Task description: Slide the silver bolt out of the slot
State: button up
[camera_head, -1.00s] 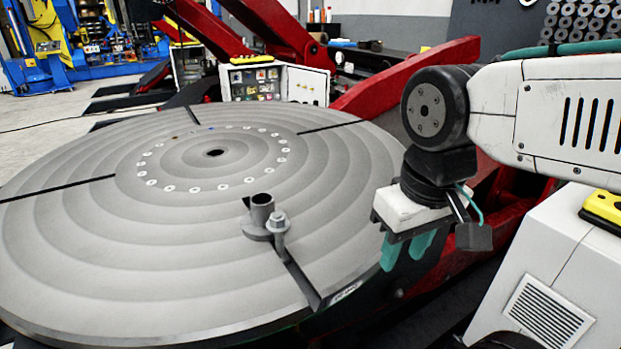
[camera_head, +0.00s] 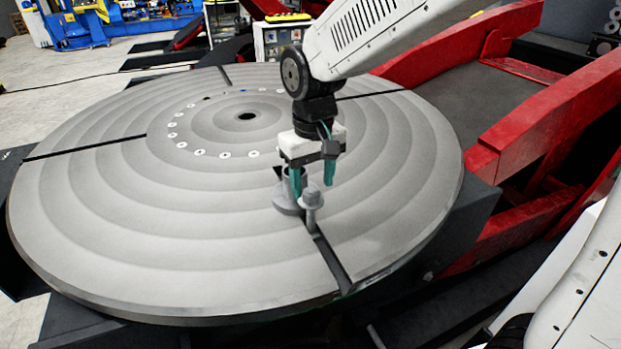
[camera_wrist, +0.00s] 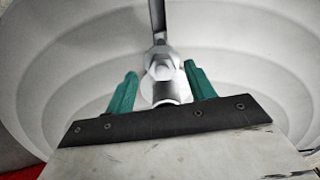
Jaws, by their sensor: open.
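The silver bolt (camera_head: 311,200) stands upright in the dark radial slot (camera_head: 330,262) of the round grey table (camera_head: 150,240). In the wrist view its hex head (camera_wrist: 162,65) lies just beyond and roughly midway between the green fingertips, and the slot (camera_wrist: 159,20) runs away above it. My gripper (camera_head: 312,188) is open, its two green fingers pointing down close to the bolt, with no visible grip on it. A short grey cylinder on a flat base (camera_head: 285,204) stands against the bolt on its inner side, partly hidden by a finger.
The tabletop has other dark radial slots (camera_head: 85,148) and a ring of small pale discs (camera_head: 224,155) around a centre hole (camera_head: 247,116). Red arms of the positioner (camera_head: 560,115) rise at the right. The table's left side is clear.

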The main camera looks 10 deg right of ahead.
aim_at(311, 209)
jog(key=shift+w+a+f, duration=0.1)
jog(key=shift+a+f, duration=0.1)
jog(key=shift+f, duration=0.5)
notch_tip(311, 209, down, 7)
jog(key=shift+r, duration=0.2)
jog(key=shift+c, duration=0.3)
jog(key=c, duration=1)
